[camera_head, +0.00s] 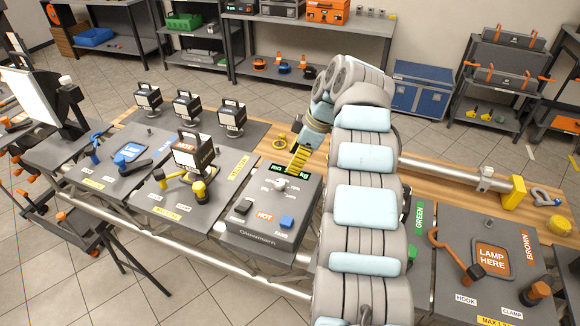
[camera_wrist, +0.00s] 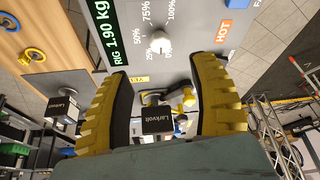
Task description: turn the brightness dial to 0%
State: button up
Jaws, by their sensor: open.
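The brightness dial (camera_head: 280,184) is a small pale round knob on the grey control box (camera_head: 262,246) marked Glowmann. In the wrist view the dial (camera_wrist: 159,46) has a percent scale around it, with 50%, 75% and 100% readable. I cannot tell which mark it points to. My gripper (camera_wrist: 162,68) is open, its two yellow ridged fingers apart, with nothing between the tips. The dial appears just past the fingertips, roughly midway between them. In the head view my gripper (camera_head: 298,158) is beside the dial, near the box's display; my arm hides part of it.
The box also has a blue switch (camera_head: 287,222), a black switch (camera_head: 243,207) and an orange HOT label (camera_head: 265,215). A black lamp on a yellow-handled stand (camera_head: 192,155) is to the left. A lamp-holder panel (camera_head: 492,258) is to the right.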

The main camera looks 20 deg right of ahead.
jog(key=shift+v, duration=1)
jog(key=shift+s+r, duration=0.1)
jog(key=m+g+h+p, duration=0.2)
jog(key=m+h+p, duration=0.2)
jog(key=m, duration=1.2)
send_over(279, 183)
jog(key=a, duration=0.1)
jog(key=w+a+r+m+h+p, duration=0.1)
jog(key=a+r+m+h+p, duration=0.4)
jog(key=m, duration=1)
jog(key=shift+g+y, duration=0.3)
jog(key=shift+g, duration=0.1)
jog(key=x, duration=0.5)
jog(key=b+x, duration=0.1)
jog(key=x, duration=1.1)
jog(key=shift+a+f+b, duration=0.2)
jog(key=shift+a+b, duration=0.1)
